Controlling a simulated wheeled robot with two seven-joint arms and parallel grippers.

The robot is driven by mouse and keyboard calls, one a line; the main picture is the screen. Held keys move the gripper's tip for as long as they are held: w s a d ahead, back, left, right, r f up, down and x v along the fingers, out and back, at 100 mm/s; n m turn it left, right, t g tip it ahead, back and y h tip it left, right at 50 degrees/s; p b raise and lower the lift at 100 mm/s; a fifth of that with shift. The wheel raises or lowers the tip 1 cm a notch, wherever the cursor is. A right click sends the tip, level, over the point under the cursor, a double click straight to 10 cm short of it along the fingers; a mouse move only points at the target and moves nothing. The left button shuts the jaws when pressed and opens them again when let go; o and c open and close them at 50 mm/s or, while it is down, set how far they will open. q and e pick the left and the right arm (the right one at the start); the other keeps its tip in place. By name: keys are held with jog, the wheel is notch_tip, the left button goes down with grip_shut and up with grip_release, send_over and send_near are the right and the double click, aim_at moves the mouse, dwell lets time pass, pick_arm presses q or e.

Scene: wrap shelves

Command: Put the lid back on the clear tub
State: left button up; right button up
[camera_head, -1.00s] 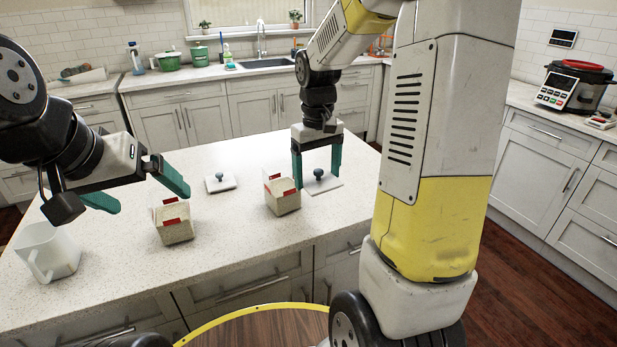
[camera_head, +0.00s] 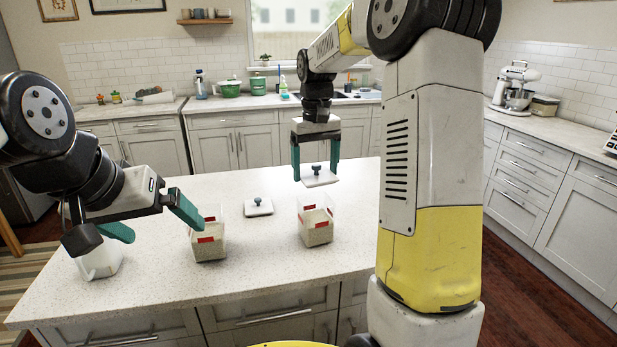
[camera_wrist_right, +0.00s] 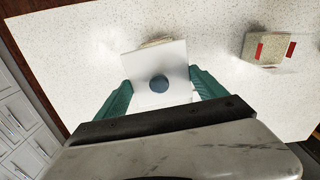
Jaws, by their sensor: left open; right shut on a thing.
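Two open clear tubs with pale contents and red marks stand on the counter: a right tub (camera_head: 317,232) and a left tub (camera_head: 209,246). My right gripper (camera_head: 316,178) is shut on a square white lid (camera_head: 322,180) with a dark knob, its fingers at opposite edges. The lid appears held above the counter, behind and above the right tub's rim. In the right wrist view the lid (camera_wrist_right: 143,68) hides most of a tub (camera_wrist_right: 155,42) below it. A second lid (camera_head: 262,209) lies between the tubs. My left gripper (camera_head: 158,222) is open and empty, near the left tub.
A white jug (camera_head: 100,262) stands at the counter's left, partly behind my left gripper. The island counter (camera_head: 290,262) has free room in front of the tubs. Back counters with kitchenware lie beyond.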

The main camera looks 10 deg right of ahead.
jog(key=shift+f, duration=2.7)
jog(key=shift+f, duration=0.5)
dwell(0.4)
jog(key=o, duration=1.3)
jog(key=shift+r, duration=0.1)
jog(key=shift+r, duration=3.4)
grip_shut()
